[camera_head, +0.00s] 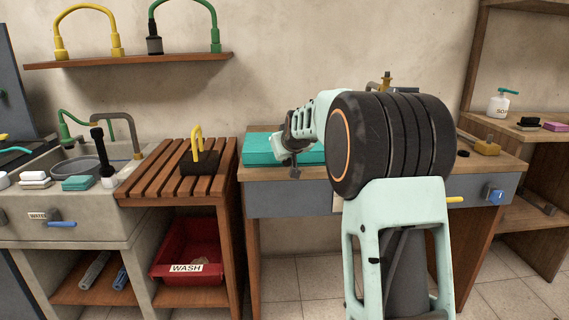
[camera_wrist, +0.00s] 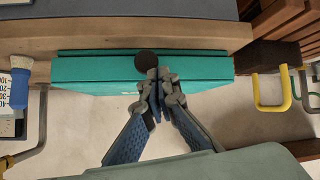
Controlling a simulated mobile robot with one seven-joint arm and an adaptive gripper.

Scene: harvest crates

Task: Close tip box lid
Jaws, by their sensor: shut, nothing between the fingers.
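The teal tip box (camera_head: 258,149) sits on the left part of the wooden workbench, partly hidden by my arm at its right. In the wrist view its broad teal face (camera_wrist: 95,72) spans the picture, with a thin teal strip along its upper edge. I cannot tell for sure how far the lid is open. My gripper (camera_head: 293,168) is at the box's front side in the head view. In the wrist view my gripper (camera_wrist: 158,78) is shut and empty, its fingertips over the teal face beside a dark round knob-like thing (camera_wrist: 146,61). Contact cannot be made out.
A slatted wooden rack (camera_head: 180,170) with a yellow-handled black block (camera_head: 200,160) stands left of the bench. A sink (camera_head: 85,160) is farther left.

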